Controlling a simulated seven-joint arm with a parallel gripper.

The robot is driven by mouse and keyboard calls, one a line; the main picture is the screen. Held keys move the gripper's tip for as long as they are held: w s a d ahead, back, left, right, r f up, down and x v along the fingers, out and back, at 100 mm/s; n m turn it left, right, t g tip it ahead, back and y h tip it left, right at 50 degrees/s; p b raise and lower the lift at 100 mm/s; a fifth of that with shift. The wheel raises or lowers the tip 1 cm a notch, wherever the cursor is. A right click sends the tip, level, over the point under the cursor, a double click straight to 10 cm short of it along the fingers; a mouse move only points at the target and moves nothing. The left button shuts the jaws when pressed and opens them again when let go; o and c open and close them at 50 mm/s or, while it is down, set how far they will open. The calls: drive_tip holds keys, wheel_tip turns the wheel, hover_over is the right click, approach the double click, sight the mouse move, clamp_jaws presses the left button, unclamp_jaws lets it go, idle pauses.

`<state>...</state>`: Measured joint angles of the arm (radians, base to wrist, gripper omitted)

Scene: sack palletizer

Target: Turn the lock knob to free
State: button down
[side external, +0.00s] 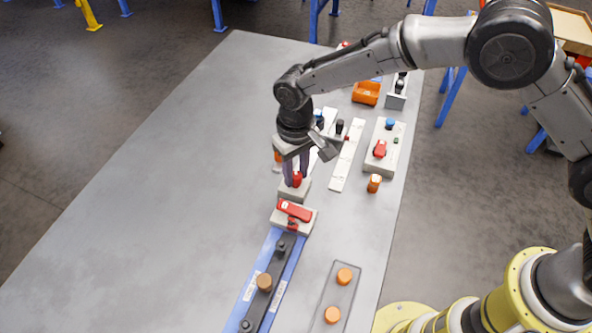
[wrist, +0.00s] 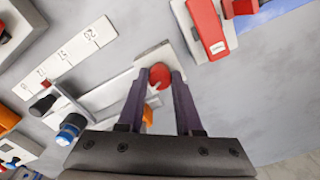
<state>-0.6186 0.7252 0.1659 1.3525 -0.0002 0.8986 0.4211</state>
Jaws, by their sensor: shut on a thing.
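A red knob (side external: 297,179) stands on a small light-grey block (side external: 294,194) near the middle of the table. In the wrist view the round red knob (wrist: 160,76) lies between my fingers, with a pale pointed mark by its lower edge. My gripper (side external: 296,173) reaches down from above and is shut on the knob. The fingers (wrist: 161,82) stand on either side of it. Which setting the knob points to is too small to read.
A red lever on a grey block (side external: 294,211) sits just in front, joined to a blue rail (side external: 251,293). White ruled strips (side external: 348,155), a grey box with red and blue parts (side external: 385,148) and an orange bin (side external: 366,93) lie behind. The table's left side is clear.

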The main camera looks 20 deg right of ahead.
sight(296, 175)
drive_tip(key=n, duration=1.3)
drive_tip(key=shift+r, duration=0.1)
drive_tip(key=shift+n, duration=0.4)
drive_tip(key=c, duration=0.6)
unclamp_jaws()
wheel_tip(296, 175, up, 14)
drive_tip(key=shift+f, duration=0.1)
idle(0.4)
